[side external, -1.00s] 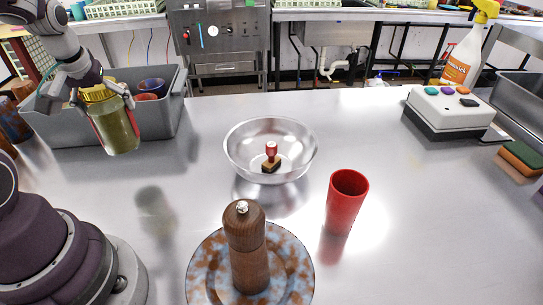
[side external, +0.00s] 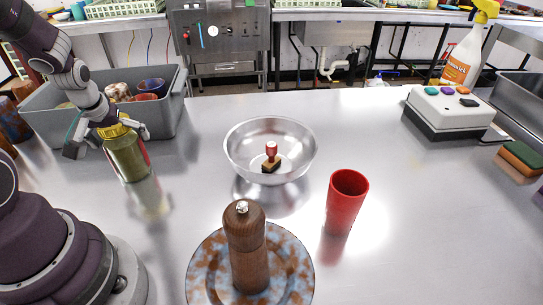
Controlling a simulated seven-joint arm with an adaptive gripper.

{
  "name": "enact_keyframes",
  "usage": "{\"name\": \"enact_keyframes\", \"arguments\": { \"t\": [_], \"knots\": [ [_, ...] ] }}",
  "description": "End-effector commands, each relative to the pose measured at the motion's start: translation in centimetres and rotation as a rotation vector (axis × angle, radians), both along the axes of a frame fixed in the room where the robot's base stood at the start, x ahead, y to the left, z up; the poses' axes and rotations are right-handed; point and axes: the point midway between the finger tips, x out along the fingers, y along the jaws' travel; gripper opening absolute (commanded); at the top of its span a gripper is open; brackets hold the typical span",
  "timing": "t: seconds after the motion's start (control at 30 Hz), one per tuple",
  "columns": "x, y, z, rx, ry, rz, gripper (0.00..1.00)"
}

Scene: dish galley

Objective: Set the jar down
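The jar (side external: 128,158) is a greenish cylinder with a yellow lid and some red on its side. In the side external view it is at the left, in front of the grey bin. It looks upright with its base at the steel table, and its reflection starts right below it. My gripper (side external: 108,138) is around the jar's upper part, near the lid. Its left finger stands visibly apart from the jar's side, so it looks open. The far finger's contact with the jar is partly hidden.
The grey bin (side external: 176,105) with cups stands behind the jar. A steel bowl (side external: 236,150) holding a red-handled stamp (side external: 271,156) is mid-table. A red cup (side external: 346,205) and a pepper mill (side external: 248,250) on a speckled plate (side external: 203,270) are nearer. Table between jar and bowl is clear.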

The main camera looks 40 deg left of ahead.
Motion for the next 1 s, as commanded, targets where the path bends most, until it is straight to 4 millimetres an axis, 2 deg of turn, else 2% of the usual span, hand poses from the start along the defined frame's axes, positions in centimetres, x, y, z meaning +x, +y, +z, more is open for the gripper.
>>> {"name": "enact_keyframes", "arguments": {
  "t": [0.3, 0.43, 0.57, 0.9, 1.0],
  "knots": [
    [0.0, 0.0, 0.1, 0.000, 0.000, 0.000, 1.00],
    [-0.1, -0.2, 1.0, 0.003, -0.003, 0.000, 1.00],
    [-0.5, -0.8, 2.9, 0.004, -0.006, -0.001, 1.00],
    [-2.1, -2.9, 9.3, 0.005, -0.008, -0.001, 1.00],
    [-2.5, -3.4, 10.6, 0.003, -0.004, -0.002, 1.00]
  ]
}}
